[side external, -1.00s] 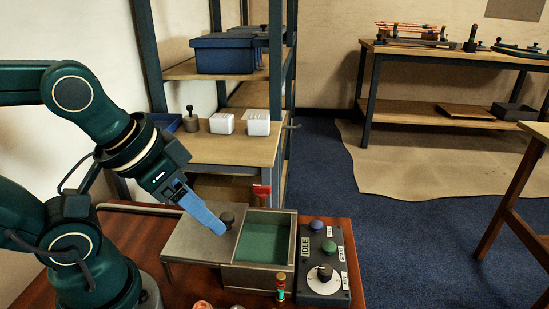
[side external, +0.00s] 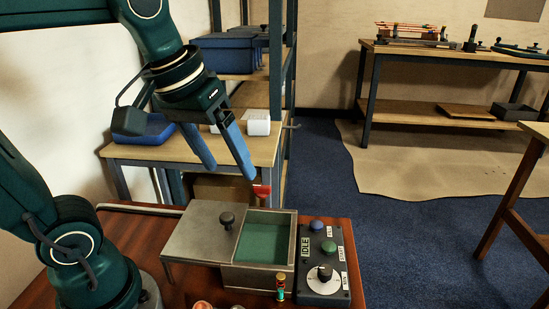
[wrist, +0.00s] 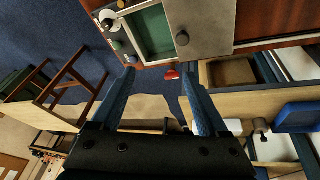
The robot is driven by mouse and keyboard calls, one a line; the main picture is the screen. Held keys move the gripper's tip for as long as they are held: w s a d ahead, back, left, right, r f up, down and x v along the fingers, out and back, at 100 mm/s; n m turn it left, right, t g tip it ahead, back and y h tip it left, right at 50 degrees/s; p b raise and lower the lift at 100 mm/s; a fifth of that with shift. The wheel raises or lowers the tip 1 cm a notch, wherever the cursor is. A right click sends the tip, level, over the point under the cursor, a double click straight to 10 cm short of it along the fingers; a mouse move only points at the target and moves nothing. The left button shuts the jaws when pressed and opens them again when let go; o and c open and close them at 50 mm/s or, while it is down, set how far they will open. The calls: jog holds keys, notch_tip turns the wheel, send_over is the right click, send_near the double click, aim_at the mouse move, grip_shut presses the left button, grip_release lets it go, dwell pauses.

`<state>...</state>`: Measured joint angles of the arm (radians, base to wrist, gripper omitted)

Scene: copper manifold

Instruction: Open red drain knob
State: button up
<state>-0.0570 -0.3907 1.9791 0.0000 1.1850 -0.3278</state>
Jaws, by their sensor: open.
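The red drain knob (side external: 262,190) stands at the back edge of an open metal tank (side external: 285,251). It also shows in the wrist view as a small red piece (wrist: 172,74) beside the tank's rim. My gripper (side external: 232,173) is open and empty. It is above and behind the tank, with its right fingertip just above and left of the red knob in the side view. In the wrist view the red knob appears between the fingertips (wrist: 158,73), nearer the right one. I cannot tell the exact gap in depth.
A metal lid (side external: 190,238) with a dark knob (side external: 227,219) lies left of the tank's green opening. A control box (side external: 322,262) with buttons and a dial stands to the right. A small red-and-green part (side external: 281,288) stands in front. A shelf (side external: 262,150) is behind.

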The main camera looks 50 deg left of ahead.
jog(key=w+a+n+g, duration=0.2)
jog(key=w+a+n, duration=0.1)
jog(key=w, duration=0.5)
jog(key=n+g, duration=0.2)
send_over(262, 186)
notch_tip(262, 186, down, 7)
jog(key=shift+r, duration=0.2)
jog(key=shift+f, duration=2.6)
jog(key=shift+c, duration=0.3)
grip_shut()
jog(key=shift+m, duration=0.3)
